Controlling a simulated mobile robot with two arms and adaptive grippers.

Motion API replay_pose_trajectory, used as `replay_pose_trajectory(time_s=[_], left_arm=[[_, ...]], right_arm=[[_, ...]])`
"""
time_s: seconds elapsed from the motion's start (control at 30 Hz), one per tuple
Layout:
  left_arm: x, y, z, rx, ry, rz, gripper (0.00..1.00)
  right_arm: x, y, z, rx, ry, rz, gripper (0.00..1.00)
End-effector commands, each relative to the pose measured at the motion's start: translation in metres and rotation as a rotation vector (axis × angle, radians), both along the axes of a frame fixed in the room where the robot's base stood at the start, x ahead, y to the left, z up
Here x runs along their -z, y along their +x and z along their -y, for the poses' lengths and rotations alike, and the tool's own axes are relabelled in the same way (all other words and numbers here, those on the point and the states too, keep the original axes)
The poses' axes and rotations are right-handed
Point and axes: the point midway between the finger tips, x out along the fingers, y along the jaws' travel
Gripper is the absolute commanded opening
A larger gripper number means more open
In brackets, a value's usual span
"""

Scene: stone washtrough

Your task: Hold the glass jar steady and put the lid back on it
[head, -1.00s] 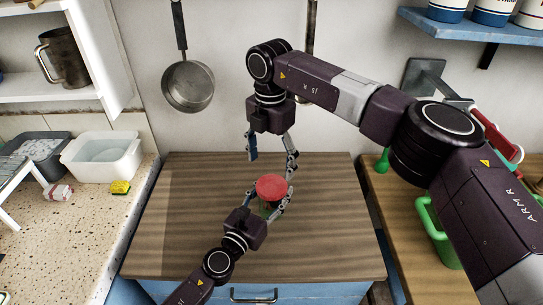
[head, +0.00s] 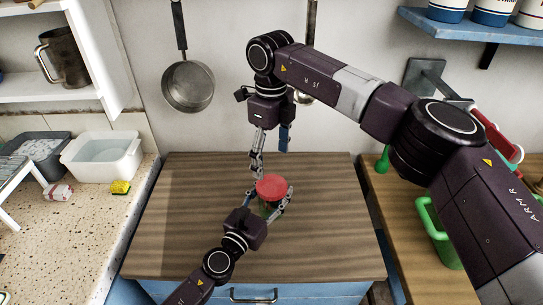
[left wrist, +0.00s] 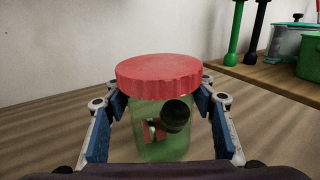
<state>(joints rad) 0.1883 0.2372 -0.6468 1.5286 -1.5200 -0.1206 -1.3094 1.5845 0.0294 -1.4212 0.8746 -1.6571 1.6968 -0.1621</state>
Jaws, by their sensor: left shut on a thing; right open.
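The glass jar (left wrist: 164,150) stands upright on the striped wooden top, with dark and red things and something green inside it. The red lid (head: 271,187) sits level on the jar's mouth; it also shows whole in the left wrist view (left wrist: 172,76). I cannot tell how tightly it is seated. My left gripper (head: 268,202) is shut around the jar, one finger on each side below the lid. My right gripper (head: 269,164) is open and empty, pointing down just behind and above the lid, apart from it. The jar is mostly hidden from the head view by the lid and my left gripper.
The wooden top (head: 180,230) is otherwise clear. A pan (head: 188,86) hangs on the back wall. At left, a white basin (head: 103,157) and a yellow sponge (head: 120,187) are on the speckled counter. A green bin (head: 437,230) stands at right.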

Motion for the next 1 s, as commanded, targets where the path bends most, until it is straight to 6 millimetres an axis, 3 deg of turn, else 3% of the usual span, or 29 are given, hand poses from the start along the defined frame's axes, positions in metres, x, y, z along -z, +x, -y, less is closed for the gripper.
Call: replay_pose_trajectory(time_s=[0.23,0.67,1.0], left_arm=[[0.001,0.0,0.0,0.0,0.0,-0.001,0.0],[0.0,0.0,0.0,0.0,0.0,-0.001,0.0],[0.0,0.0,0.0,0.0,0.0,-0.001,0.0]], right_arm=[[-0.002,0.0,0.0,-0.164,-0.001,-0.001,0.74],[0.001,0.0,0.0,-0.176,-0.001,-0.001,0.74],[0.047,-0.001,0.001,-0.175,-0.001,-0.004,0.74]])
